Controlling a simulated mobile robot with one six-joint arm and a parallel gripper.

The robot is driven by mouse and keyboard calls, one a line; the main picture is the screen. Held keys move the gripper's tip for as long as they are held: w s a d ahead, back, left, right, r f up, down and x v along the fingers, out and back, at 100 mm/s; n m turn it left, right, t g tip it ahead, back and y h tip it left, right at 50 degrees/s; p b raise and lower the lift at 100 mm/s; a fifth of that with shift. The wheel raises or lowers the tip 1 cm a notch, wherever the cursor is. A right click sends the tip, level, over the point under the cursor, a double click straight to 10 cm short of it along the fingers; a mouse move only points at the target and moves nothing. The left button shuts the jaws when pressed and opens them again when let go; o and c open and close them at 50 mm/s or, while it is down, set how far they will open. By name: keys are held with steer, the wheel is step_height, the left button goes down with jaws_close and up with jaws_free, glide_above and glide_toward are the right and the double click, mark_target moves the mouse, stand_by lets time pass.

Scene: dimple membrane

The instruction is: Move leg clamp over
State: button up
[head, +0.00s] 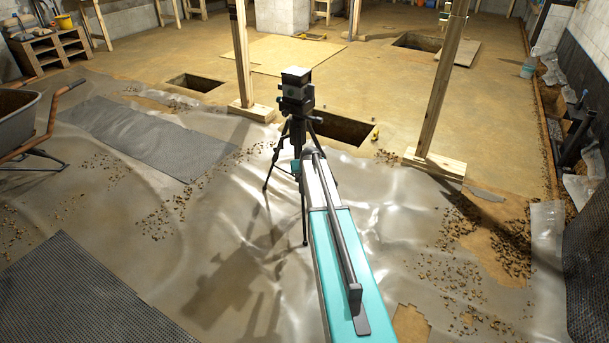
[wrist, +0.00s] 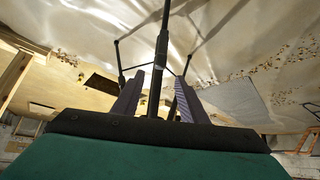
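A black tripod (head: 268,170) stands on the plastic sheet, with a boxy instrument (head: 295,92) on its top. My arm reaches away from me, and its end is at the tripod's near side in the head view. In the wrist view my gripper (wrist: 159,76) is open, with one finger on each side of a dark tripod leg (wrist: 161,45). Bare gaps show between the leg and both fingers. Thin tripod struts spread out beyond the fingertips. I cannot clearly pick out the leg clamp; a thicker dark stretch of the leg lies near the fingertips.
A rectangular pit (head: 343,130) opens just behind the tripod. Timber posts stand on both sides, one at the left (head: 242,60) and one at the right (head: 439,90). A wheelbarrow (head: 30,120) is at the far left. Gravel is scattered over the wrinkled sheet (head: 400,225).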

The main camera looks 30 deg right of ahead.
steer(key=shift+v, duration=1.05)
